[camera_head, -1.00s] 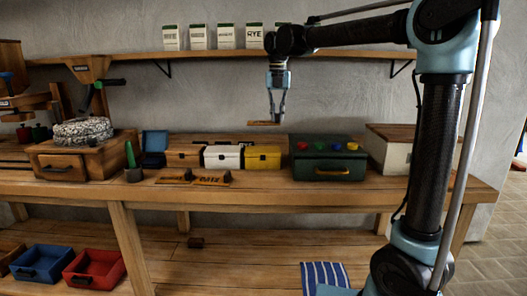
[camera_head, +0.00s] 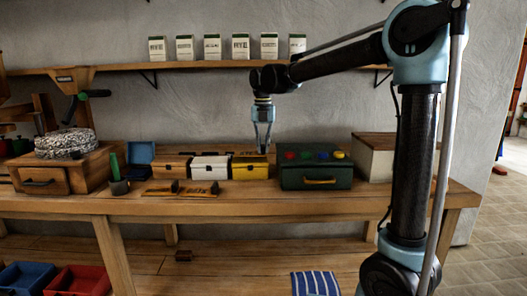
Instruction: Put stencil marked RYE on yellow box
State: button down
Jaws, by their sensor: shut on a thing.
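The yellow box (camera_head: 250,170) stands on the workbench with its front latch facing me, at the right end of a row of small boxes. My gripper (camera_head: 263,149) points straight down over the box's right part and is shut on a thin wooden stencil (camera_head: 250,154). The stencil lies flat at about the height of the lid. I cannot tell whether it touches the lid, and its lettering is not readable. Other stencils, one at the left (camera_head: 160,190) and one at the right (camera_head: 200,190), lie on the bench in front of the row.
A white box (camera_head: 211,169) and a wooden box (camera_head: 171,167) stand close on the left. A green case (camera_head: 315,176) with coloured knobs stands on the right. A shelf (camera_head: 210,66) with several labelled packets runs above. A dark cup (camera_head: 119,187) holds a green-handled tool.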

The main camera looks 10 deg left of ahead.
jog(key=shift+f, duration=0.85)
jog(key=c, duration=1.6)
grip_release()
notch_tip(320, 180, up, 12)
